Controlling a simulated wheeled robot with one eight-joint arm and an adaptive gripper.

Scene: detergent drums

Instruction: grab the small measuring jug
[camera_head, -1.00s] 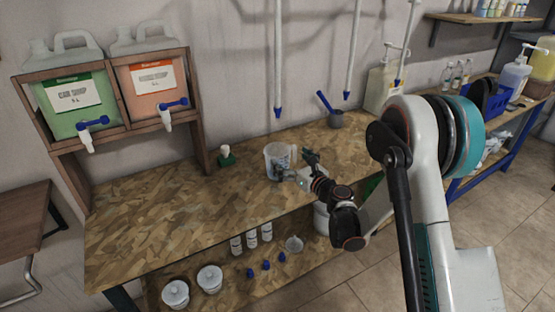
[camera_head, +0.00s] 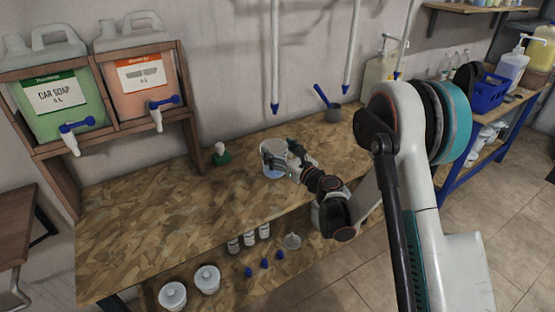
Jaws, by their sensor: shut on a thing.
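The small measuring jug (camera_head: 272,158) is a clear, whitish cup on the wood-chip worktop, near its middle. It looks upright. My gripper (camera_head: 289,166) is at the jug's right side and is shut on it. The fingers cover part of the jug's right side, so the exact grip is hard to see. I cannot tell whether the jug's base touches the worktop.
A green-based bottle (camera_head: 220,155) stands left of the jug. Soap drums (camera_head: 57,103) sit in a wooden rack at left. The worktop (camera_head: 150,225) is clear at front left.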

